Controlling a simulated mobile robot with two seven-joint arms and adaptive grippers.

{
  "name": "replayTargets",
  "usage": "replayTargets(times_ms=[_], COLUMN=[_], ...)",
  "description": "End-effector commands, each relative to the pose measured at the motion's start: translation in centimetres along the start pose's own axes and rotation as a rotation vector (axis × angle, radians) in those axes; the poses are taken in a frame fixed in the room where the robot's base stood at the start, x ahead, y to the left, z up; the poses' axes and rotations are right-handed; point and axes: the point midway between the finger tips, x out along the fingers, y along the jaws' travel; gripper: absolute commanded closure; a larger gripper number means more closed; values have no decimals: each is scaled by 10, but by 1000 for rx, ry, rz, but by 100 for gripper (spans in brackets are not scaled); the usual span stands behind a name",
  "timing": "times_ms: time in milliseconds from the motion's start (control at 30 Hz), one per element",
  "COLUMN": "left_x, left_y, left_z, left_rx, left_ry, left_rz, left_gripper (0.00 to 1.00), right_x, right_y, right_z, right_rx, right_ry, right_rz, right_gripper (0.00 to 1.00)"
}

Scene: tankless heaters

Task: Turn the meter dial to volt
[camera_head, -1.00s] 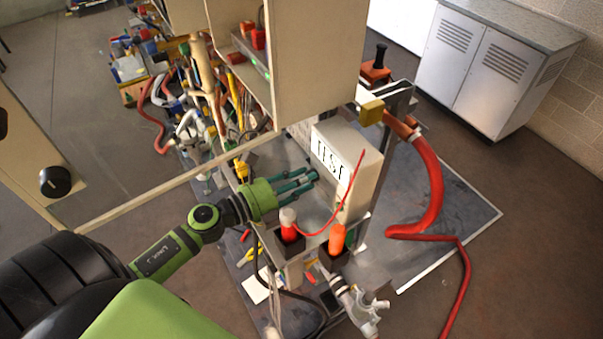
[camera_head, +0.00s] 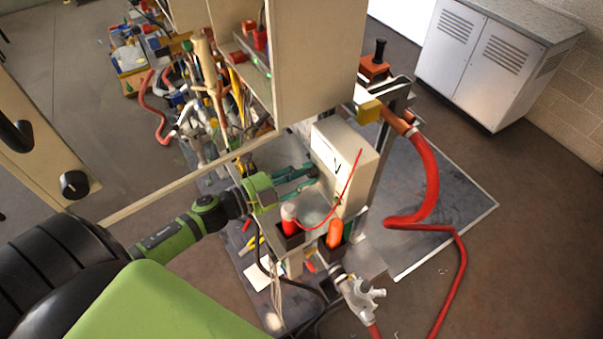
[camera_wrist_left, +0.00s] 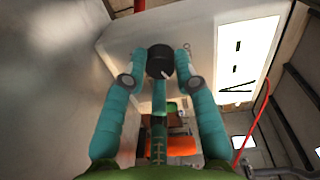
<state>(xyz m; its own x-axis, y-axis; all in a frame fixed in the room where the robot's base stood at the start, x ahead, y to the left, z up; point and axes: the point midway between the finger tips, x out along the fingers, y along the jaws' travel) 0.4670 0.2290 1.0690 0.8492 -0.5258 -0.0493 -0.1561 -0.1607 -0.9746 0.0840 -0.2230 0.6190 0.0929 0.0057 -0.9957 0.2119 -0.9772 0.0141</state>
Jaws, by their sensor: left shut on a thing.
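The meter (camera_head: 367,173) is a cream box on the cart, with a white display (camera_head: 330,153) on its face. The display reads a "V" with dashes, and it also shows in the left wrist view (camera_wrist_left: 240,58). The dial (camera_wrist_left: 160,62) is a round black knob with a light pointer mark, on the meter's side facing my gripper. My left gripper (camera_head: 309,177) is at that side of the meter. In the left wrist view its teal fingers (camera_wrist_left: 160,74) are shut around the dial. The dial is hidden by the fingers in the head view.
A red probe (camera_head: 289,220) and an orange one (camera_head: 335,233) stand in holders in front of the meter, with a red wire (camera_head: 350,185) to the meter. A cream cabinet (camera_head: 318,60) rises behind the gripper. A thick red hose (camera_head: 431,180) is at right.

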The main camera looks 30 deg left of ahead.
Motion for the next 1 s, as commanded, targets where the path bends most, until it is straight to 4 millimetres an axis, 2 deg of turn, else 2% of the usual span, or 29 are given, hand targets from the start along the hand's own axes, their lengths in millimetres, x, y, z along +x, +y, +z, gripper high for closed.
replayTargets(times_ms=[33, 333, 767, 800, 833, 867, 1000], left_x=[1, 1, 1, 1, 1, 1, 0], left_y=[-7, -6, -5, -5, -5, -5, -3], left_z=[4, 4, 4, 4, 4, 4, 3], left_rx=[-15, -94, -102, -102, -102, -102, -103], left_ry=[-5, -1, -1, -1, -1, -1, 1], left_rz=[-11, -11, -10, -10, -10, -10, -6], left_gripper=[100, 100, 100, 62, 50, 47, 47], right_x=[-1, -1, -1, -1, -1, -1, -1], right_y=[0, 0, 0, 0, 0, 0, 0], right_z=[0, 0, 0, 0, 0, 0, 0], right_rx=[0, 0, 0, 0, -1, -1, -1], right_ry=[0, 0, 1, 1, 1, 0, 0], right_rz=[0, 0, 0, 0, 0, 0, 0], right_gripper=[60, 60, 60, 60, 60, 60, 60])
